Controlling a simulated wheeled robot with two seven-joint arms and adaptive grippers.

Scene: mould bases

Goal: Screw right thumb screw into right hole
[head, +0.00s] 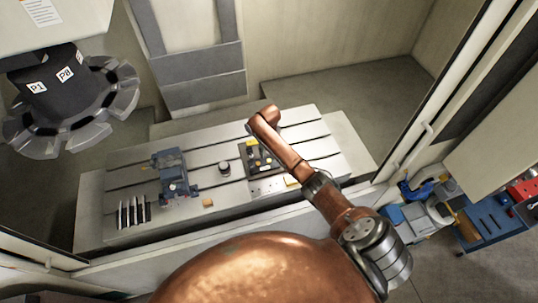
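My copper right arm reaches from the bottom right over the slotted metal machine table (120,180). The far end of that arm (264,116) is above the back right part of the table. The fingers of my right gripper cannot be made out clearly. A dark block with yellow parts (258,157), possibly a mould base, sits under and left of the arm, partly covered by it. A light plate with small dark marks (266,187) lies in front of it. The right thumb screw and right hole are too small to tell. My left gripper is out of view.
A blue-grey vise (173,177) stands on the left half of the table. A small round knob (224,168) and a tan block (207,203) lie near the middle. Several dark upright pieces (133,212) are at front left. A tool carousel (75,95) hangs at upper left.

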